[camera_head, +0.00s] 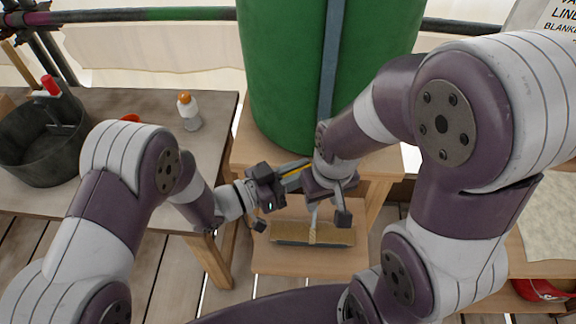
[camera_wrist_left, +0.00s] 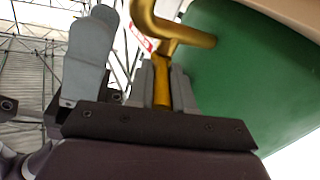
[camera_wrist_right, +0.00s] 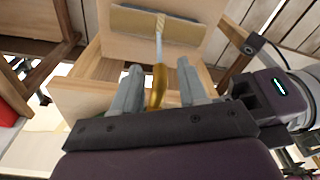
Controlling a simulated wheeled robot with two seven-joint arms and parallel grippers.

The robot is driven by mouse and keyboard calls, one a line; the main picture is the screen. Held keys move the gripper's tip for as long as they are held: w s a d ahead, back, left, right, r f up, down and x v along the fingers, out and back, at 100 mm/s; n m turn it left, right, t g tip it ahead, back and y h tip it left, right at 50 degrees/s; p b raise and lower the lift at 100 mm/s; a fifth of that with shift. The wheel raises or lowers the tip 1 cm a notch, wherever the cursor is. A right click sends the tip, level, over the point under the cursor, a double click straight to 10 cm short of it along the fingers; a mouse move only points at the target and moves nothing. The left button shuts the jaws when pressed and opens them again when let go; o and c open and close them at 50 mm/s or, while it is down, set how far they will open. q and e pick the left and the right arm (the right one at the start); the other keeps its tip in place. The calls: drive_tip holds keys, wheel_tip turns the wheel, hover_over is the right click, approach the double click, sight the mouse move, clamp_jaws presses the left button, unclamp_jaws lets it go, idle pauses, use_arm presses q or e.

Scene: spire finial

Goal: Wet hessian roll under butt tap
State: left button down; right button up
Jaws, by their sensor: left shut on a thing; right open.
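The green butt (camera_head: 290,75) stands on a wooden stand. Its brass tap shows in the left wrist view (camera_wrist_left: 185,32) and the right wrist view (camera_wrist_right: 158,84). My left gripper (camera_head: 292,174) is shut on a brass part of the tap. My right gripper (camera_head: 328,208) is open; its fingers lie on either side of the brass spout in the right wrist view, and I cannot tell if they touch it. A pale stream of water (camera_wrist_right: 159,42) falls from the spout onto the tan hessian roll (camera_head: 290,231). The roll lies across the stand's low shelf (camera_head: 290,262).
A table on the left holds a dark bucket (camera_head: 38,155) and a white bottle with an orange cap (camera_head: 189,112). A red object (camera_head: 540,290) sits at the lower right. A scaffold pole (camera_head: 140,15) crosses behind. Plank floor shows at the lower left.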

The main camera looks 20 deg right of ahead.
use_arm(q)
drive_tip(key=shift+s+n+t, duration=0.2)
drive_tip(key=shift+n+t, duration=0.3)
drive_tip(key=shift+t, duration=0.1)
drive_tip(key=c, duration=1)
unclamp_jaws()
drive_tip(key=b+v, duration=0.1)
drive_tip(key=v, duration=1.1)
drive_tip(key=shift+s+a+r, duration=0.1)
drive_tip(key=shift+a+r, duration=0.1)
drive_tip(key=shift+a, duration=0.1)
